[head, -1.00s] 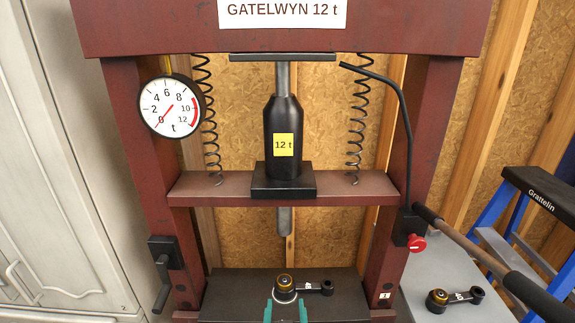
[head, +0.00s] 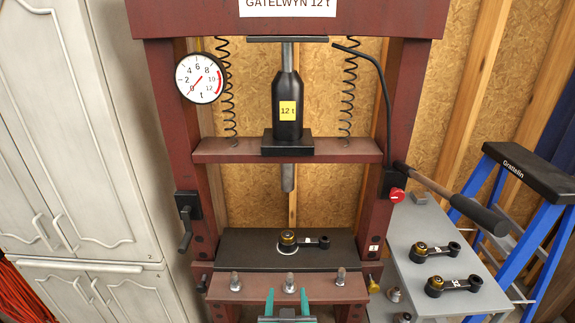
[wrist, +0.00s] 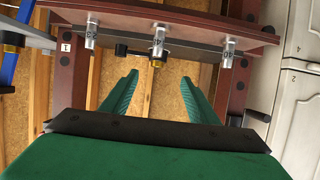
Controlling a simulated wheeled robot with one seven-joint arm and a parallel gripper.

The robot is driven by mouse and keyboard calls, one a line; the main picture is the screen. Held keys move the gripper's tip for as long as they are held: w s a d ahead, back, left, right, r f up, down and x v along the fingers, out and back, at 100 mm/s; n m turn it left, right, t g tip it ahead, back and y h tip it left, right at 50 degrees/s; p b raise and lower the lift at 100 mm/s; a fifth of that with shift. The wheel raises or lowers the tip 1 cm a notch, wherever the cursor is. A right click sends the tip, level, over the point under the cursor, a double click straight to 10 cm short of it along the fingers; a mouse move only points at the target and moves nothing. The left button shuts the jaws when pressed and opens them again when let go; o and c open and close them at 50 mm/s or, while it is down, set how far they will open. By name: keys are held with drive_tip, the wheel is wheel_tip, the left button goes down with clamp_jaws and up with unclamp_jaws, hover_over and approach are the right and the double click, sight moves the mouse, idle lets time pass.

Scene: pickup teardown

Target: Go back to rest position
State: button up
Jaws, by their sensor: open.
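My gripper (head: 287,304) is at the bottom middle of the head view, in front of the press, with its teal fingers apart and nothing between them. Its open green fingers also show in the wrist view (wrist: 160,92). A black link arm with a brass bushing (head: 306,241) lies on the black press bed (head: 240,248), under the ram, apart from my gripper. It is partly hidden behind the front beam in the wrist view (wrist: 157,62).
The red press (head: 165,110) with its gauge (head: 201,78) stands ahead. Its front beam (head: 262,290) carries several metal pins. A grey side table (head: 440,300) holds two more link arms (head: 450,285). A pump handle (head: 450,198) juts right near a blue stepladder (head: 545,230). White cabinets (head: 70,130) stand left.

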drive_tip(key=s+a+f+m, duration=0.1)
drive_tip(key=s+f, duration=0.4)
drive_tip(key=s, duration=0.4)
drive_tip(key=s+a+f, duration=0.1)
drive_tip(key=s+f, duration=0.5)
drive_tip(key=s, duration=0.3)
drive_tip(key=s+d+r+t, duration=0.1)
drive_tip(key=s, duration=0.8)
drive_tip(key=s+d+r+n, duration=0.1)
drive_tip(key=s, duration=0.8)
drive_tip(key=shift+s+r+t, duration=0.3)
drive_tip(key=shift+t, duration=0.1)
